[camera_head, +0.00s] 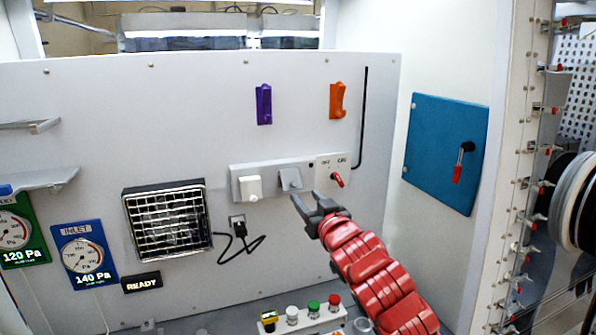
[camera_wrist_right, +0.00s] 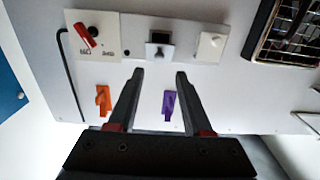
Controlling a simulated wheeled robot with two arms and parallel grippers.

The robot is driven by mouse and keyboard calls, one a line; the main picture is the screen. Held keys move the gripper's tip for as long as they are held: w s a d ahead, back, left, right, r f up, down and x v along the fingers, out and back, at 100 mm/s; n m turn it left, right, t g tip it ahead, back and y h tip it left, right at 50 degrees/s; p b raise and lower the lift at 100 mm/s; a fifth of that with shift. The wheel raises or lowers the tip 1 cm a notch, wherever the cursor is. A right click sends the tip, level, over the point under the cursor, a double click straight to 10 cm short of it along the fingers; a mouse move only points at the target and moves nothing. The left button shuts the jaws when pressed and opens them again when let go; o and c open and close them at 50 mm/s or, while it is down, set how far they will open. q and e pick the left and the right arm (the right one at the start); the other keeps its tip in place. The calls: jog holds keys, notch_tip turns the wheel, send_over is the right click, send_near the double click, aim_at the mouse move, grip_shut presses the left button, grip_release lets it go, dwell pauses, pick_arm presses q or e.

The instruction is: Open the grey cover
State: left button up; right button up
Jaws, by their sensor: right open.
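The grey cover (camera_head: 290,178) is a small flap on the light grey plate on the back wall, between a white cover (camera_head: 250,188) and a red-handled switch (camera_head: 337,180). In the right wrist view the grey cover (camera_wrist_right: 158,51) shows with a dark square beside it. It looks tilted out from the plate, but I cannot tell how far. My right gripper (camera_head: 311,203) is just below and right of it. In the wrist view its open, empty fingers (camera_wrist_right: 159,74) point at it, with the cover between their lines. No contact shows. My left gripper is out of view.
Purple (camera_head: 264,104) and orange (camera_head: 337,100) hooks are on the wall above. A black plug with a cable (camera_head: 239,229) is below the plate. A grille (camera_head: 167,222) is left, a blue door (camera_head: 445,152) right. A button box (camera_head: 304,318) stands below.

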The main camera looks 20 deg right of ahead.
aim_at(295, 184)
jog(key=w+p, duration=0.2)
jog(key=w, duration=0.4)
jog(key=shift+w+f, duration=0.1)
jog(key=shift+w, duration=0.25)
grip_shut()
